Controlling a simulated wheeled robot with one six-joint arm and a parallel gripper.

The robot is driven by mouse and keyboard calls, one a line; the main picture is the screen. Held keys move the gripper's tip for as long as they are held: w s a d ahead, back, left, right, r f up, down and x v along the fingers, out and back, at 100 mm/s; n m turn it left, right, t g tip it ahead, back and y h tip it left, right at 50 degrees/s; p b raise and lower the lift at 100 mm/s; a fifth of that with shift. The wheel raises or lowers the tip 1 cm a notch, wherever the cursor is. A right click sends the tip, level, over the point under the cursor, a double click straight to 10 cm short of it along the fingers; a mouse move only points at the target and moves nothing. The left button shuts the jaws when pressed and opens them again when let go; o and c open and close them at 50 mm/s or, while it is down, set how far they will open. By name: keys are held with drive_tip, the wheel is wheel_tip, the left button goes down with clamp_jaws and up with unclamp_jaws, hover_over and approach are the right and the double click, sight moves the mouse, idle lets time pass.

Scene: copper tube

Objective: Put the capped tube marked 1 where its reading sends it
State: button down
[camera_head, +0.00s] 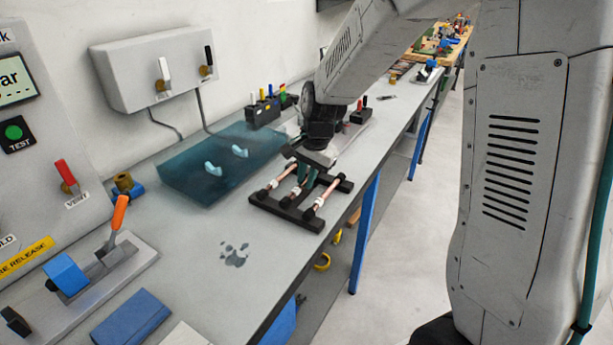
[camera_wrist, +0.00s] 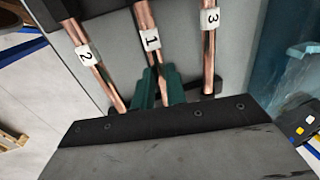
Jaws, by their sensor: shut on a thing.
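Three copper tubes lie side by side on a black rack (camera_head: 287,209) on the bench. In the wrist view the middle one is tube 1 (camera_wrist: 149,42), with tube 2 (camera_wrist: 86,54) to its left and tube 3 (camera_wrist: 209,40) to its right. My gripper (camera_wrist: 159,84) has green fingers on either side of tube 1, below its white label, and is shut on it. In the head view my gripper (camera_head: 304,172) reaches down over the middle of the rack. Tube 1 is in line with its neighbours; whether it is lifted at all I cannot tell.
A bluish translucent panel (camera_head: 190,176) with two pale handles lies left of the rack. A test station (camera_head: 35,130) with a display and red lever stands at far left, near an orange-handled clamp (camera_head: 118,214). A blue block (camera_head: 131,318) lies in front.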

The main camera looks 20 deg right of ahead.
drive_tip(key=shift+f, duration=0.15)
drive_tip(key=c, duration=1.4)
unclamp_jaws()
drive_tip(key=shift+c, duration=0.2)
